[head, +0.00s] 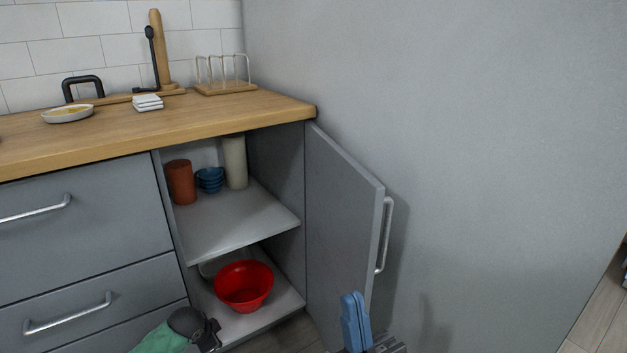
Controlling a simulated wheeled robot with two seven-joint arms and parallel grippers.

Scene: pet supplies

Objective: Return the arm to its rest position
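My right gripper (356,322) shows at the bottom edge, right of centre, with its blue fingers pointing up. The fingers lie close together with nothing visible between them. It is in front of the lower part of the open cabinet door (340,215), and I cannot tell how far apart they are. A dark rounded part with green beside it shows at the bottom left, in front of the cabinet opening; I cannot tell for sure what it is. The fingers of my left gripper cannot be made out.
The open cabinet holds a red bowl (244,286) below and an orange-brown canister (181,182), blue bowls (210,180) and a pale cylinder (235,162) on the shelf (240,225). The wooden counter (230,112) bears a dish (68,114) and a rack (224,88). Bare wall fills the right.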

